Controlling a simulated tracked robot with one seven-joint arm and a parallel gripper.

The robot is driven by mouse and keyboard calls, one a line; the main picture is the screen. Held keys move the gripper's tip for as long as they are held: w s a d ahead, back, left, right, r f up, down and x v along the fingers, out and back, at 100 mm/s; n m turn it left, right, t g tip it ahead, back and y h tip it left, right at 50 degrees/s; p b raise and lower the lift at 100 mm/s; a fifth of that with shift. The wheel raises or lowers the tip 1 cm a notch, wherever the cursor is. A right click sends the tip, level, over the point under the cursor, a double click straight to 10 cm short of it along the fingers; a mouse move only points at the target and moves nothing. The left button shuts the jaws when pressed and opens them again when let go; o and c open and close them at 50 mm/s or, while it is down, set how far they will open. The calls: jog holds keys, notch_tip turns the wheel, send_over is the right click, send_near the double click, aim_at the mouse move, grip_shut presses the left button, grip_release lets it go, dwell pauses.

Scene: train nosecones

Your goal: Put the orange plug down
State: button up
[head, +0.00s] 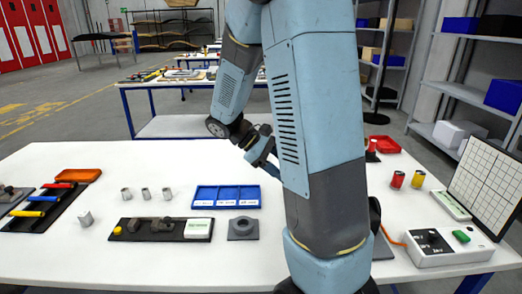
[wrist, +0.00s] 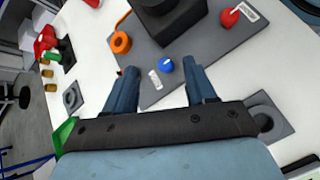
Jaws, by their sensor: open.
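In the wrist view the orange plug (wrist: 121,42) is a round orange piece with a thin orange cord, at the edge of a grey plate (wrist: 185,70). My gripper (wrist: 161,72) is open and empty, its two fingers spread apart over the plate. The plug is beyond the left fingertip, apart from it.
A blue knob (wrist: 166,65) and a white label lie between the fingers in the picture. A black block (wrist: 172,15) and a red knob (wrist: 230,17) are on the plate. The white control box (head: 449,247) stands at right; a blue tray (head: 226,188) sits left of my arm.

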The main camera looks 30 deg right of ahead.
jog(key=s+a+r+m+t+y, duration=0.6)
jog(key=s+a+r+t+y, duration=0.2)
jog(key=s+a+r+t, duration=0.3)
notch_tip(320, 180, up, 3)
jog(key=shift+s+a+r+m, duration=0.1)
jog(key=shift+s+a+m, duration=0.2)
jog(key=shift+s+a, duration=0.55)
